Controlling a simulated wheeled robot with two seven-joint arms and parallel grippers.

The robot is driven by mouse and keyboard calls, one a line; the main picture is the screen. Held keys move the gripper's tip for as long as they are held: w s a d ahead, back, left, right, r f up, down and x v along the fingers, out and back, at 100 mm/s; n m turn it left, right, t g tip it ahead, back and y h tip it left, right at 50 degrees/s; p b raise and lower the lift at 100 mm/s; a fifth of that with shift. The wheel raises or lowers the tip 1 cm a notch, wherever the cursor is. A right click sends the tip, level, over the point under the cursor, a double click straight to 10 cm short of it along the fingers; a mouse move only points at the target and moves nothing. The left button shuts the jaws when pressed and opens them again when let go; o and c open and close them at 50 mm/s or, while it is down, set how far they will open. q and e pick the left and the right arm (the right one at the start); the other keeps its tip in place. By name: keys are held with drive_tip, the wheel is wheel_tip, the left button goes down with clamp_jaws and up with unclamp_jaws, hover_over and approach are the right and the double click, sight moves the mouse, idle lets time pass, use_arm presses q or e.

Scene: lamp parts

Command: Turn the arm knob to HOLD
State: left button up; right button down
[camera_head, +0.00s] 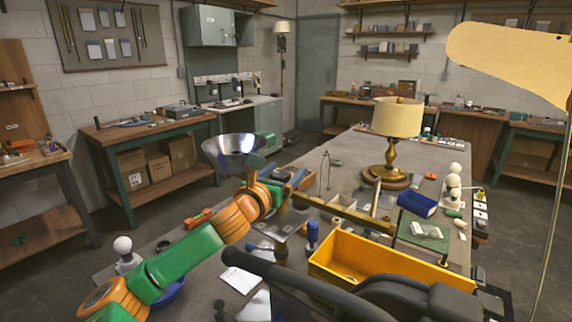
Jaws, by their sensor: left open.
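My left arm comes in from the lower left in orange and green links. My left gripper (294,188) is at its far end, small in the view, by the near end of a brass bar (345,213); it is open. I cannot tell whether it touches the bar. The bar slants down to the right above the bench. I cannot pick out the arm knob for sure, and no HOLD mark can be read. A blue upright handle-like piece (312,236) stands below the bar. My right gripper does not show.
A yellow bin (375,262) stands at the near right of the bench. A brass lamp with a cream shade (398,118) stands behind it.

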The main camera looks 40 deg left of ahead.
use_arm(q)
drive_tip(key=shift+w, duration=0.15)
clamp_jaws()
